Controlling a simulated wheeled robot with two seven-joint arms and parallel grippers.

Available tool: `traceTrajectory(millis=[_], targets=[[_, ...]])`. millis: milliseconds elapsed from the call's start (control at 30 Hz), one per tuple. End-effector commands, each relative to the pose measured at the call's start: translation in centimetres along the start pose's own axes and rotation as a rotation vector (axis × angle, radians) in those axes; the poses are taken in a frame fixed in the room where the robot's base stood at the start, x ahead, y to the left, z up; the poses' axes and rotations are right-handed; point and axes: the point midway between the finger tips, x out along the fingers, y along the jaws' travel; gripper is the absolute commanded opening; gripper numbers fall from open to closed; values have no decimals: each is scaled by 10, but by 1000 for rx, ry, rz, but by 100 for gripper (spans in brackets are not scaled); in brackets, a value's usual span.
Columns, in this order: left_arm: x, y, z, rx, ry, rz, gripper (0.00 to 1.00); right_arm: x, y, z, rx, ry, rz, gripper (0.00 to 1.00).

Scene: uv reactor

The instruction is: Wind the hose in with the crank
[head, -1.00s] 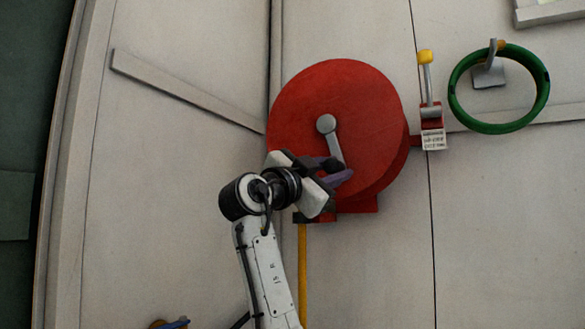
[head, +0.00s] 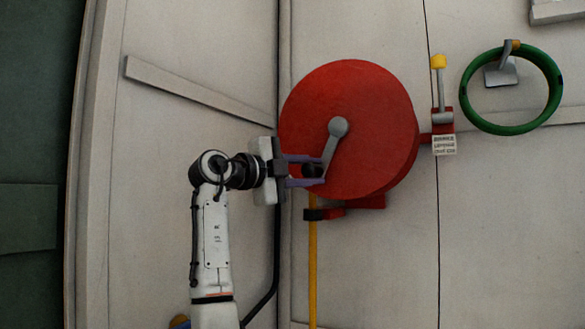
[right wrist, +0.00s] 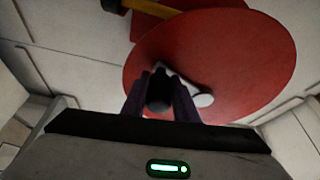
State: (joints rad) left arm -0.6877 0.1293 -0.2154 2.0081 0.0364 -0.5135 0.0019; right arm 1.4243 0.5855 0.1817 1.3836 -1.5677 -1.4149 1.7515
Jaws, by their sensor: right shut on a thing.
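A red hose reel (head: 375,120) is mounted on the wall in the head view. Its grey crank (head: 332,145) runs from the hub down and slightly left to a black handle. My right gripper (head: 314,172) reaches in from the left, with its purple fingers shut around the crank handle (head: 311,170). The right wrist view shows the black handle (right wrist: 159,92) between the two fingers, in front of the red disc (right wrist: 215,60). A yellow hose (head: 313,260) hangs straight down below the reel's black outlet. My left gripper is not in view.
A yellow-topped lever (head: 439,80) on a red bracket with a white label stands right of the reel. A green ring (head: 551,115) hangs on a wall hook farther right. The wall (head: 390,260) below the reel is clear.

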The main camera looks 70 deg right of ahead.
Motion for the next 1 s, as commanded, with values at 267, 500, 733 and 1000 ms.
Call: traceTrajectory(millis=[267,500,733,1000], targets=[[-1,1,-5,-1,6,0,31,7,-5,-3,18,7,-1,0],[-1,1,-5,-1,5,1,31,6,-5,-2,19,6,-1,0],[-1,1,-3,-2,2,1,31,6,-4,-3,20,8,2,45],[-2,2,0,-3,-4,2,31,2,-3,-3,21,9,4,45]])
